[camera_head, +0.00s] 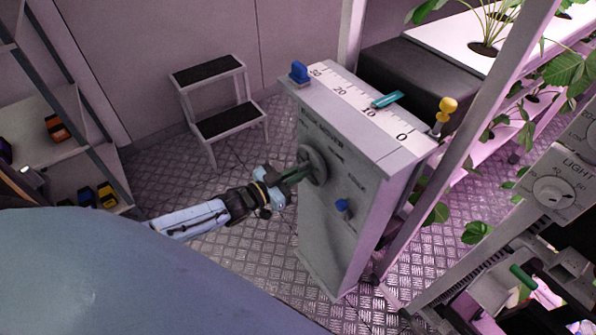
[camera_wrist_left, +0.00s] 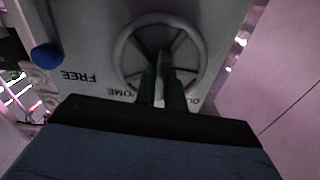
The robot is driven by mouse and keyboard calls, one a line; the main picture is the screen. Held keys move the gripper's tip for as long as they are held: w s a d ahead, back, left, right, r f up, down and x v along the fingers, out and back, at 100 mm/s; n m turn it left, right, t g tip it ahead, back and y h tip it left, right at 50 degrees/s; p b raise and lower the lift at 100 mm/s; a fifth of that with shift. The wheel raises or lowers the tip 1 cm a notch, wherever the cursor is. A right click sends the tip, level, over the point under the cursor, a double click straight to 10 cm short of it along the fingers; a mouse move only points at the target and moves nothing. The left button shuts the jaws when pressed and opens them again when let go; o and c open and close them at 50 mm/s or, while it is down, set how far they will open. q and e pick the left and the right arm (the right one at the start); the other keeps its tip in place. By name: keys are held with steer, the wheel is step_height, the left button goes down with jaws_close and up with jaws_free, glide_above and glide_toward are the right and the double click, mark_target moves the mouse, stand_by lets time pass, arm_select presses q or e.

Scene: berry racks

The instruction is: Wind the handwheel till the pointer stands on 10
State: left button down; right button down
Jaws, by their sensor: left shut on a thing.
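The grey cabinet (camera_head: 335,190) carries a round handwheel (camera_head: 313,163) on its front face. The handwheel also shows in the left wrist view (camera_wrist_left: 128,52), with its rim and spokes visible. My left gripper (camera_head: 299,174) reaches in from the left and is shut on the handwheel; in the wrist view its dark green fingers (camera_wrist_left: 161,82) lie over the wheel's lower middle and hide part of it. The teal pointer (camera_head: 387,99) lies across the scale (camera_head: 352,98) on the cabinet top. Its tip is close to the 10 mark, seemingly slightly towards 20.
A blue knob (camera_head: 343,206) sits on the cabinet front, lower right of the wheel. A blue block (camera_head: 299,71) and a yellow-topped lever (camera_head: 446,108) stand at the top's ends. A step stool (camera_head: 222,102) stands behind left. Plant racks (camera_head: 480,95) crowd the right.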

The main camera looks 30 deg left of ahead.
arm_select(q)
steer(key=shift+n, duration=0.4)
arm_select(e)
steer(key=shift+a, duration=0.15)
steer(key=shift+s+d, duration=0.1)
steer(key=shift+d, duration=0.2)
arm_select(q)
steer(key=c, duration=1.5)
jaws_free()
arm_select(e)
steer(key=shift+d, duration=0.2)
